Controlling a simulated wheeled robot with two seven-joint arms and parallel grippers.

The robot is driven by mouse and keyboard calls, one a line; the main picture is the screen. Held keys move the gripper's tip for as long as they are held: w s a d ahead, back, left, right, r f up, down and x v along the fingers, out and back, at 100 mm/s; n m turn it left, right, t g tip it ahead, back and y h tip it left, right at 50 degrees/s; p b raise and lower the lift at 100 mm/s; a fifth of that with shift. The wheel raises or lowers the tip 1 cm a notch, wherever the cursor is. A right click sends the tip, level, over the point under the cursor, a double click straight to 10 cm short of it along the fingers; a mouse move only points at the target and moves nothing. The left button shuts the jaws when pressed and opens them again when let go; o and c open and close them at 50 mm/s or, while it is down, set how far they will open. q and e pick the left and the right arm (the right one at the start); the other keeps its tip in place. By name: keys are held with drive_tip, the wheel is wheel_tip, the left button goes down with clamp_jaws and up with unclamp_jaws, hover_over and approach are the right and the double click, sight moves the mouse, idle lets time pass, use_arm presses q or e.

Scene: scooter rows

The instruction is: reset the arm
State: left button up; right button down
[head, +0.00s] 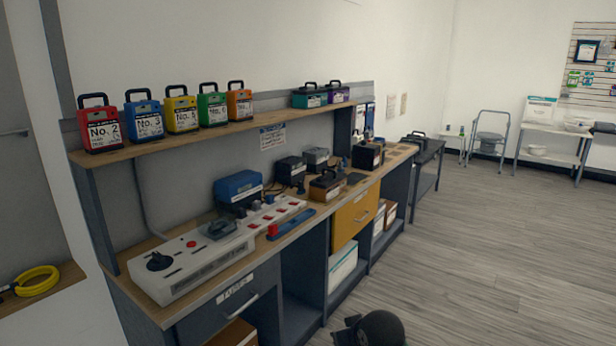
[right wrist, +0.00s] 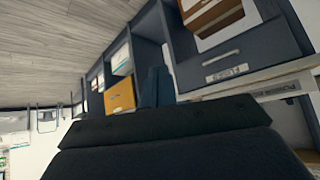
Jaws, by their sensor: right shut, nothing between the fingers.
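My right gripper (right wrist: 157,85) shows in the right wrist view as a narrow dark shape beyond the broad dark body that fills the lower part. It is shut and empty, apart from the workbench. A dark rounded part, probably of my own arm, shows at the bottom edge of the head view. My left gripper is not in view.
The floor (head: 480,250) at right is clear.

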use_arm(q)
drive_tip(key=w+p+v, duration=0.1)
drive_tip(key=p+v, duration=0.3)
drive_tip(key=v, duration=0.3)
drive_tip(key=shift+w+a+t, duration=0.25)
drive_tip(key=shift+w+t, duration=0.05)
use_arm(e)
drive_tip(key=s+d+f+g, duration=0.1)
drive_tip(key=s+f, duration=0.3)
drive_tip(key=s, duration=0.8)
drive_tip(key=s+d+f+m+g+h, duration=0.1)
drive_tip(key=s+f, duration=0.4)
drive_tip(key=s, duration=0.7)
drive_tip(key=s+d+f+g, duration=0.2)
drive_tip(key=s+f, duration=0.3)
drive_tip(key=s, duration=0.7)
drive_tip(key=shift+s+d+m+g, duration=0.15)
drive_tip(key=shift+d+m+g, duration=0.2)
drive_tip(key=shift+g, duration=0.35)
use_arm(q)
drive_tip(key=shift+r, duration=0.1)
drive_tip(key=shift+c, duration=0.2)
